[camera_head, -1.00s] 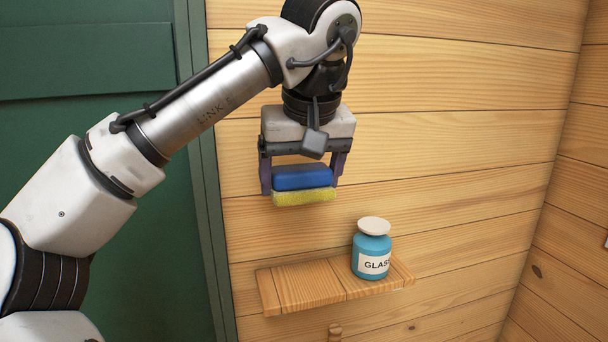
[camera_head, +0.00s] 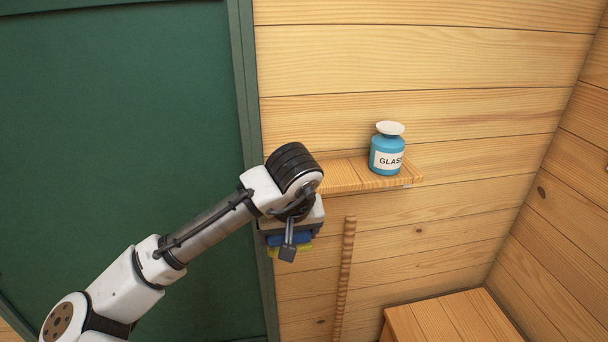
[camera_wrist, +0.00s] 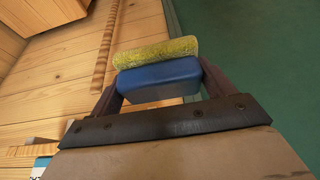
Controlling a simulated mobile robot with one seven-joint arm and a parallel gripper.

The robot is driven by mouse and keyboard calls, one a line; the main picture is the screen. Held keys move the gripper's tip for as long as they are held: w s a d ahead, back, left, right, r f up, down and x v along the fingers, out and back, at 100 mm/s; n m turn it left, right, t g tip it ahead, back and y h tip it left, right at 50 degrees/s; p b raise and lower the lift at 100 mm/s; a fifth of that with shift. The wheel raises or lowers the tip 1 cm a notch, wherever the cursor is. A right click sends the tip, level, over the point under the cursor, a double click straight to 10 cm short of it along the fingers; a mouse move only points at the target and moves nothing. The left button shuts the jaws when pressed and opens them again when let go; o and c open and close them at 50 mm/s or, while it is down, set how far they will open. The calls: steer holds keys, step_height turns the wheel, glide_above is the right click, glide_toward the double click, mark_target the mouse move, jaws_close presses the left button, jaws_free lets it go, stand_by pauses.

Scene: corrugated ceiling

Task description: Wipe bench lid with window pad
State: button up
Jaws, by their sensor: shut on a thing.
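The window pad (camera_wrist: 158,77) is a blue block with a yellow sponge layer, held between the two fingers of my gripper (camera_wrist: 160,85) in the wrist view. In the head view the pad (camera_head: 291,240) is partly hidden by my wrist, with its yellow side lowest. My gripper (camera_head: 290,235) is in front of the wooden wall, left of and below the shelf's level. The wooden bench lid (camera_head: 455,318) shows at the bottom right of the head view, apart from and lower than the pad. Its near part is cut off by the frame.
A blue jar labelled GLASS (camera_head: 386,150) with a pale lid stands on a small wall shelf (camera_head: 345,175). A thin wooden rod (camera_head: 345,280) hangs upright on the wall between my gripper and the bench. A green door panel (camera_head: 120,130) fills the left.

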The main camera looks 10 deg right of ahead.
steer(key=w+a+f, duration=0.1)
steer(key=a+f, duration=0.1)
steer(key=f, duration=1.1)
steer(key=a+f, duration=0.2)
steer(key=f, duration=1.1)
steer(key=w+a+f, duration=0.1)
steer(key=a+f, duration=0.1)
steer(key=f, duration=1.1)
steer(key=shift+w+a+f, duration=0.2)
steer(key=shift+w+a, duration=0.1)
